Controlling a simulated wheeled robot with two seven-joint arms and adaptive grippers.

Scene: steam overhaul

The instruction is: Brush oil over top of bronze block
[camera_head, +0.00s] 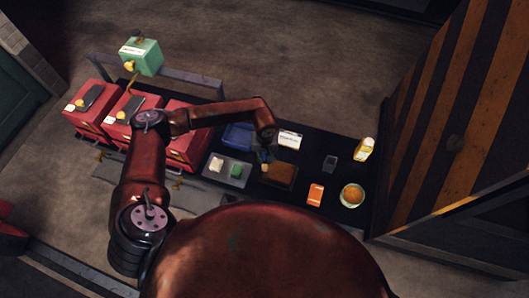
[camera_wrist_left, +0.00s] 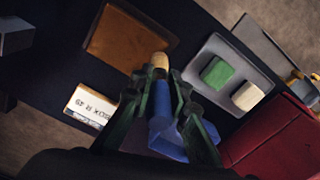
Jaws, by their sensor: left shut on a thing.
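The bronze block (camera_head: 281,175) is a flat brown block on the black work surface. It also shows in the left wrist view (camera_wrist_left: 125,37), at the upper left. My left gripper (camera_head: 264,153) is above its upper left edge. In the left wrist view its dark fingers (camera_wrist_left: 159,88) are shut on a brush (camera_wrist_left: 160,61), whose tan tip points towards the block. The tip overlaps the block's near corner in that view; I cannot tell whether it touches. My right gripper is not in view.
A grey tray (camera_head: 213,176) with a green and a cream block lies left of the bronze block. An orange block (camera_head: 316,194), bowl (camera_head: 352,195) and bottle (camera_head: 364,149) are right. Red boxes (camera_head: 90,108) stand left.

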